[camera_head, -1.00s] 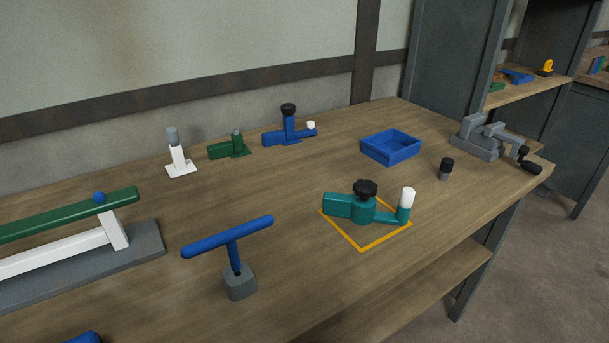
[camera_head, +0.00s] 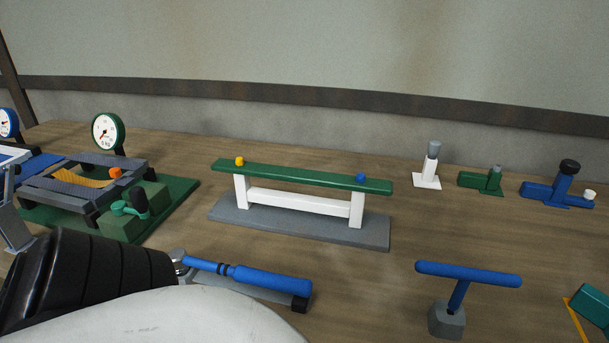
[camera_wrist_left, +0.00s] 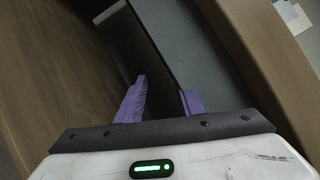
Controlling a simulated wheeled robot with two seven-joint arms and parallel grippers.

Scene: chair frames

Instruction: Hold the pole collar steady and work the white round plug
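A blue collar-like fitting (camera_head: 541,191) with a black knob (camera_head: 570,166) stands at the back right of the bench in the head view. A small white round plug (camera_head: 589,194) sits at its right end. A teal piece (camera_head: 595,304) is cut off by the right edge of the head view, so I cannot see its other parts. My left gripper (camera_wrist_left: 164,98) shows in the left wrist view with its two purple fingers apart and nothing between them. It is away from both fittings. My right gripper is not in view.
A green-topped rail stand (camera_head: 300,178) is mid-bench. A blue T-handle (camera_head: 468,274) stands in front right, and a blue-handled tool (camera_head: 262,280) lies front centre. A scale rig (camera_head: 85,185) fills the left. A green fitting (camera_head: 480,181) and a white post (camera_head: 427,180) stand behind.

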